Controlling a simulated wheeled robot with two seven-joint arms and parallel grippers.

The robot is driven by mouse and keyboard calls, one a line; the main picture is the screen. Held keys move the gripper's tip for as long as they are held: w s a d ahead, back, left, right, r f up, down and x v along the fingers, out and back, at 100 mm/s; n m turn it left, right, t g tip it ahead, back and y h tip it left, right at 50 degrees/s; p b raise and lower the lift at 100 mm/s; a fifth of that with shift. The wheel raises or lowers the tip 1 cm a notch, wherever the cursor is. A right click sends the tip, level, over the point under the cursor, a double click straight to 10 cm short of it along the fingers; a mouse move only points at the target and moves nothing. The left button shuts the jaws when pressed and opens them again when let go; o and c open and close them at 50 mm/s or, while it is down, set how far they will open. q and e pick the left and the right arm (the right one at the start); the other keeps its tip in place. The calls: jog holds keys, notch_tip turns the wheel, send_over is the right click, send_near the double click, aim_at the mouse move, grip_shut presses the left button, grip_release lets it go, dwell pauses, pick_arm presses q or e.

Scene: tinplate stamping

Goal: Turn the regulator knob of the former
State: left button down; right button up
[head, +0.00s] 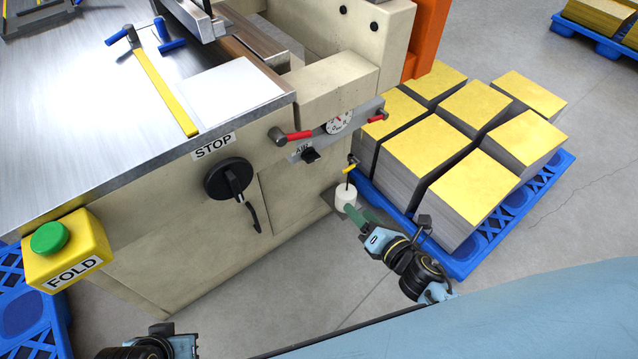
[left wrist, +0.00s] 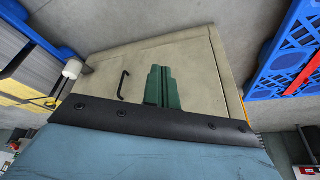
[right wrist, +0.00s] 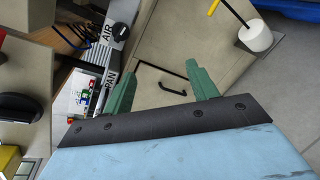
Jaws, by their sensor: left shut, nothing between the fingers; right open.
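The former (head: 150,260) is a beige machine with a metal top. A small black knob (head: 311,156) sits under its AIR label, below a white dial gauge (head: 340,121). The knob also shows in the right wrist view (right wrist: 121,33), beyond the fingers and to their upper left. My right gripper (head: 357,217) has green fingers and is low in front of the machine, apart from the knob. It is open and empty in the right wrist view (right wrist: 162,88). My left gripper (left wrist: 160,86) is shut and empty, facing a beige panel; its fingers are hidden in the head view.
A larger black rotary switch (head: 229,180) is under the STOP label. A yellow FOLD box (head: 66,250) with a green button is at the left. A white cylinder (head: 346,200) with a yellow-handled rod is by the right gripper. Blue pallets (head: 468,262) with yellow-topped stacks stand right.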

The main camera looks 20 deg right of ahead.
notch_tip(320, 180, up, 4)
jog(key=w+a+f+n+t+y+b, duration=0.1)
jog(key=w+n+y+b, duration=0.1)
jog(key=n+b, duration=0.35)
jog(key=n+p, duration=0.1)
jog(key=n, duration=0.2)
send_near(315, 159)
jog(key=w, duration=0.2)
jog(key=shift+t, duration=0.4)
jog(key=x, duration=0.5)
jog(key=shift+w+a+f, duration=0.2)
jog(key=shift+a+f, duration=0.15)
jog(key=shift+a, duration=0.05)
pick_arm(q)
jog(key=r, duration=0.2)
jog(key=w+r+t, duration=0.1)
jog(key=r+t, duration=0.1)
jog(key=r, duration=0.1)
jog(key=shift+w+d+r, duration=0.25)
jog(key=shift+d+r, duration=0.1)
pick_arm(e)
jog(key=shift+w+a, duration=0.2)
jog(key=shift+w, duration=0.2)
jog(key=c, duration=1)
pick_arm(q)
jog(key=shift+s, duration=0.1)
pick_arm(e)
jog(key=shift+m, duration=0.35)
